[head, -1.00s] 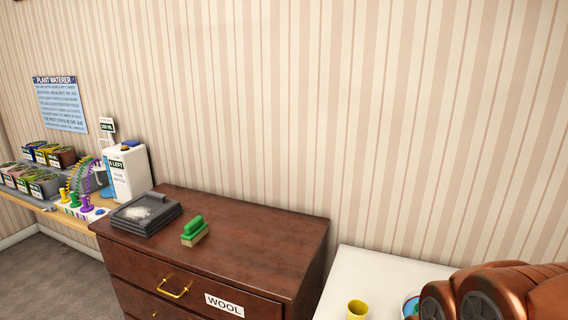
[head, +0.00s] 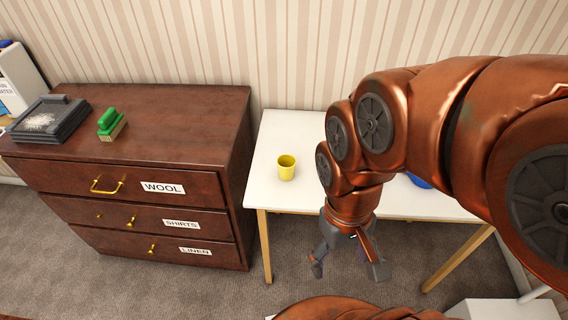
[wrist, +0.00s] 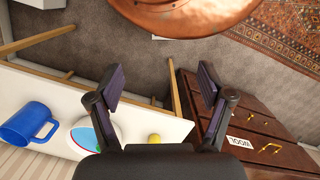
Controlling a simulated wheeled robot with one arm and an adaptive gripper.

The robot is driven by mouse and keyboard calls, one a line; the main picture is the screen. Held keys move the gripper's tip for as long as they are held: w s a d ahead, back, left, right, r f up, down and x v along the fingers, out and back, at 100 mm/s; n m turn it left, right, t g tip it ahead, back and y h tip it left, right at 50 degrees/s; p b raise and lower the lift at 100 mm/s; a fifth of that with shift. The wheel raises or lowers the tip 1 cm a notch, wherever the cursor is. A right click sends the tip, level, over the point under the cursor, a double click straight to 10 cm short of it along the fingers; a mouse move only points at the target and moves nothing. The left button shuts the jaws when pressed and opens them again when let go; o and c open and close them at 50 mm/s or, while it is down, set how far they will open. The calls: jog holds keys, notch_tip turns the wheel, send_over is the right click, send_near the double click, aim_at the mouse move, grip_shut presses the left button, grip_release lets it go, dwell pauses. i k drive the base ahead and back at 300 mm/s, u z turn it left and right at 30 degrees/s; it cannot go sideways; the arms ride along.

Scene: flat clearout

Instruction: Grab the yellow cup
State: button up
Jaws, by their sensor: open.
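The yellow cup (head: 287,167) stands upright on the white table (head: 272,138), near the table's left side. In the wrist view the yellow cup (wrist: 154,138) shows small, between the fingers and beyond them. My gripper (head: 348,270) is open and empty. In the head view it hangs in front of the table's front edge, to the right of the cup and apart from it. The wrist view shows both dark finger pads of my gripper (wrist: 158,84) spread wide.
A brown dresser (head: 170,125) with labelled drawers stands left of the table, holding a green brush (head: 110,124) and a grey tray (head: 50,139). A blue mug (wrist: 28,124) and a round dish (wrist: 85,136) are on the table.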

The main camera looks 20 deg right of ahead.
aim_at(286, 163)
jog(key=k, duration=1.15)
jog(key=u, duration=0.15)
jog(key=i, duration=0.75)
jog(key=u, duration=0.45)
